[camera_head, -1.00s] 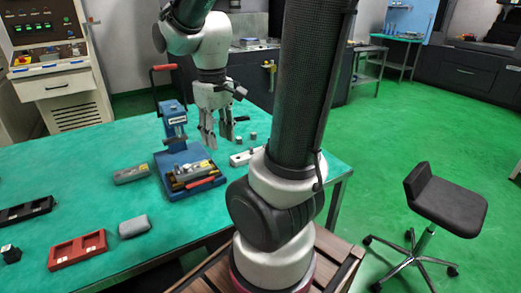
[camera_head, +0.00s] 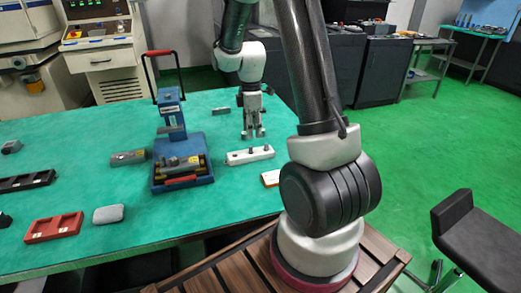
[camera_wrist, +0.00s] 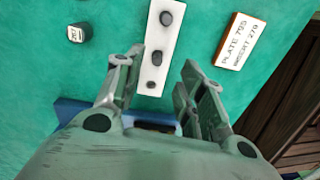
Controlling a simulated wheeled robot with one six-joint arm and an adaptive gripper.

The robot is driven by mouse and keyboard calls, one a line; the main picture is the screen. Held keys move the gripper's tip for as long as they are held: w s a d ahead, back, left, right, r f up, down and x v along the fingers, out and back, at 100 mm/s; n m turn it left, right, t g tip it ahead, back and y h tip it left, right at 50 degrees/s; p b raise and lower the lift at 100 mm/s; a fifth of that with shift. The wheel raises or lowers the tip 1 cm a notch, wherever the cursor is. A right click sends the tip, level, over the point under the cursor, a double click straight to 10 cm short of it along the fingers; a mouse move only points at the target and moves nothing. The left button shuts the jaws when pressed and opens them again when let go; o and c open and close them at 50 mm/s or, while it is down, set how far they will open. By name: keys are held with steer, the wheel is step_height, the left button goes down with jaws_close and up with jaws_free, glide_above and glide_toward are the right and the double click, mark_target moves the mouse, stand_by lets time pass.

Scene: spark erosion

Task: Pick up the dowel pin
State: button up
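A white block (camera_head: 236,159) lies on the green table top, with dark round pins or knobs standing in it. In the wrist view the white block (camera_wrist: 163,38) carries a larger dark top (camera_wrist: 166,18), a middle one (camera_wrist: 156,57) and a small one (camera_wrist: 150,85). I cannot tell for sure which is the dowel pin. My gripper (camera_head: 254,134) points down above the block, apart from it. In the wrist view my gripper (camera_wrist: 160,65) is open and empty, its fingers either side of the block's near part.
A red tray (camera_head: 52,228) and grey block (camera_head: 108,214) lie farther left.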

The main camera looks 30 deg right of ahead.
mark_target(251, 151)
steer(key=f+n, duration=0.1)
steer(key=f, duration=0.4)
steer(key=f+n, duration=0.1)
steer(key=f, duration=0.2)
steer(key=shift+w+a+n, duration=0.1)
steer(key=shift+a+n, duration=0.2)
steer(key=shift+a, duration=0.1)
steer(key=shift+r, duration=0.1)
steer(key=shift+c, duration=0.5)
jaws_close()
